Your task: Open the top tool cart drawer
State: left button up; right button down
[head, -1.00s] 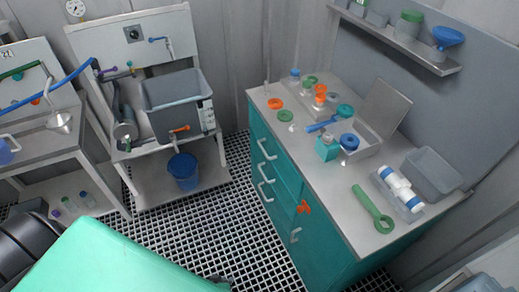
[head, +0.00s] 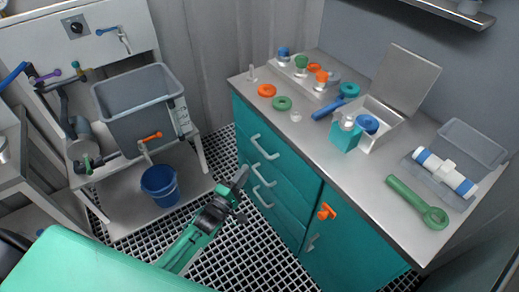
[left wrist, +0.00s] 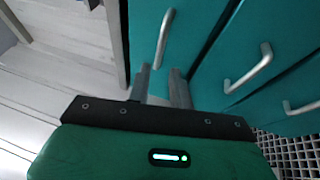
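The teal tool cart has a grey worktop (head: 335,155) and a stack of drawers at its left front. The top drawer's silver handle (head: 264,148) is in plain view, and the drawer looks closed. My left gripper (head: 241,193) is in front of the drawers, left of the handles and apart from them. In the left wrist view its two fingers (left wrist: 160,88) are spread with nothing between them. A handle (left wrist: 163,38), apparently the top drawer's, lies just beyond the fingertips, roughly in line with the gap. My right gripper is not in view.
Two lower drawer handles (head: 264,172) and a door with an orange latch (head: 326,211) are on the same front. A blue bucket (head: 160,185) and a bench with a grey tank (head: 140,105) stand to the left. The grated floor between is clear.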

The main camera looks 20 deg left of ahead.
aim_at(260, 149)
pick_arm(q)
jog(key=x, duration=1.1)
jog(key=shift+a+f, duration=0.1)
jog(key=shift+f, duration=0.1)
grip_shut()
